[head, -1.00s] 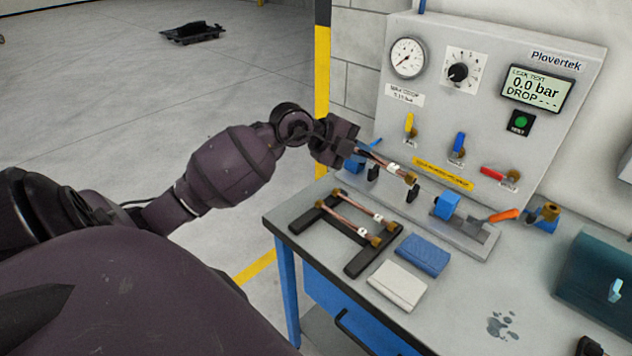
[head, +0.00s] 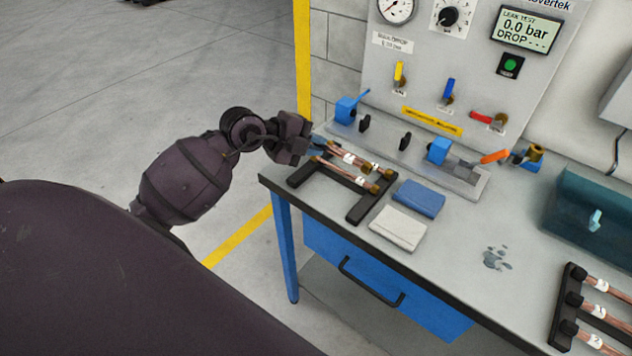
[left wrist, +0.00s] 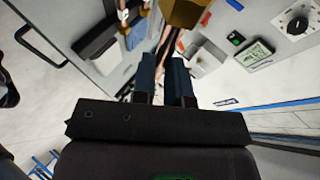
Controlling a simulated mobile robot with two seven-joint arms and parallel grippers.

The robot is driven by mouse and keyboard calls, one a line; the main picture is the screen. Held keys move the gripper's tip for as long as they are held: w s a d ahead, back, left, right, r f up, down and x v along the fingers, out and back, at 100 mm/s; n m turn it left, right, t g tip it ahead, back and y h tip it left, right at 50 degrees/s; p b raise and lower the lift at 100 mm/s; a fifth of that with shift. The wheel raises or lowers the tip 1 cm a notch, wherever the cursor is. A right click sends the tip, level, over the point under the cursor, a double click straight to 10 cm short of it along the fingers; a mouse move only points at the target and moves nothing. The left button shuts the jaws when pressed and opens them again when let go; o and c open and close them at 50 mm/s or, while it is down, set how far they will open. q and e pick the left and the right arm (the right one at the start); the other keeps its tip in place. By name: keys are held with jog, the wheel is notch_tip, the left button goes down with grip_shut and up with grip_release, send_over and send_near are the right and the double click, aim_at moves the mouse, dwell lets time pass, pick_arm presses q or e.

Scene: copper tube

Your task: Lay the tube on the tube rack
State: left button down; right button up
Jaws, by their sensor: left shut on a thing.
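My left gripper (head: 314,147) is shut on a copper tube (head: 338,150) with a white label and a brass end fitting. The tube slants down to the right, over the dark tube rack (head: 356,211) at the bench's left end. I cannot tell whether it touches the rack. Other copper tubes (head: 340,172) lie across this rack, partly overlapped by the held one. In the left wrist view a large brass fitting (left wrist: 186,12) shows close beyond the fingers (left wrist: 164,80). My right gripper is not in view.
A blue pad (head: 419,198) and a white booklet (head: 398,228) lie right of the rack. The test panel with blue clamps (head: 438,150) stands behind. Another dark rack (head: 562,312) with several copper tubes is at lower right, near a teal box (head: 590,220).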

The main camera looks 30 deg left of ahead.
pick_arm(q)
notch_tip(320, 180, down, 7)
jog(key=shift+r+b, duration=0.2)
jog(key=shift+b, duration=0.1)
jog(key=shift+f, duration=0.7)
notch_tip(320, 180, down, 3)
jog(key=shift+f+b, duration=0.1)
jog(key=shift+b, duration=0.25)
jog(key=shift+f, duration=0.3)
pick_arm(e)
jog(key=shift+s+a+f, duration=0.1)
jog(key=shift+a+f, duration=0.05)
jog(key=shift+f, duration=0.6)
